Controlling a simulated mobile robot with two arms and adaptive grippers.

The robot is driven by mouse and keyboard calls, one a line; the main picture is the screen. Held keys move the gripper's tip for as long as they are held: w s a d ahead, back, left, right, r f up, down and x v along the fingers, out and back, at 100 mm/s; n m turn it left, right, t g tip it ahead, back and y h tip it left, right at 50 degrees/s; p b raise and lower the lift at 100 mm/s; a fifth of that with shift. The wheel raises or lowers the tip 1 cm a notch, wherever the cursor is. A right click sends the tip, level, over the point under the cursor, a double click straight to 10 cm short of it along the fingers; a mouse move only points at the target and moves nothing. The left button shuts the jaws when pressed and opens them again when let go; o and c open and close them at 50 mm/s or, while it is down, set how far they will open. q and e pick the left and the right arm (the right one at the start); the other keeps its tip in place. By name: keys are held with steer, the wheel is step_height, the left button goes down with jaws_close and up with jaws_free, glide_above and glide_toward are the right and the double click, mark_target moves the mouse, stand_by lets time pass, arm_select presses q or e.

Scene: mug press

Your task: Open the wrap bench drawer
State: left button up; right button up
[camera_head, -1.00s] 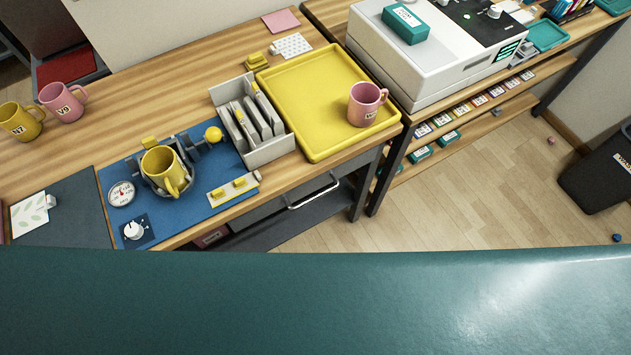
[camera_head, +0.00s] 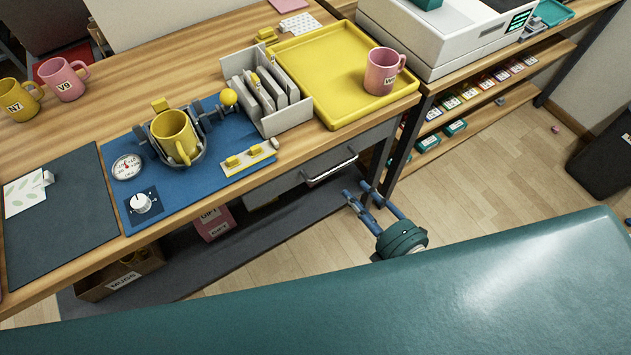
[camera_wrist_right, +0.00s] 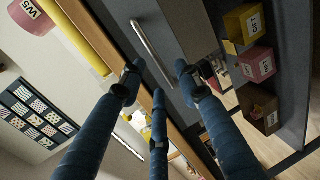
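The bench drawer (camera_head: 290,189) has a grey front under the wooden bench top and looks shut. Its silver bar handle (camera_head: 332,171) sits below the yellow tray. My right gripper (camera_head: 356,194) is in front of the bench, just right of and below the handle, with its blue fingers pointing at the bench. In the right wrist view the fingers are spread and empty, and the handle (camera_wrist_right: 152,50) lies beyond the fingertips, between them; I see no contact. The drawer front (camera_wrist_right: 178,30) also shows there. My left gripper is not in view.
On the bench stand a yellow tray (camera_head: 300,62) with a pink mug (camera_head: 381,72), a grey rack (camera_head: 290,122), and a yellow mug (camera_head: 174,135) in a press on a blue mat. Bench legs (camera_head: 398,155) stand close to my right gripper. Open floor (camera_head: 480,170) lies right.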

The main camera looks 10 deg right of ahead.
mark_target(334, 170)
steer(key=shift+n, duration=0.3)
steer(key=x, duration=0.7)
steer(key=r+b+x, duration=0.1)
steer(key=x, duration=0.3)
steer(key=shift+a+r, duration=0.1)
steer(key=shift+a, duration=0.2)
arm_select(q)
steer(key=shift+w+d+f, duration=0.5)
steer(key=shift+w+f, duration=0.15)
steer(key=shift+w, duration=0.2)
arm_select(e)
jaws_close()
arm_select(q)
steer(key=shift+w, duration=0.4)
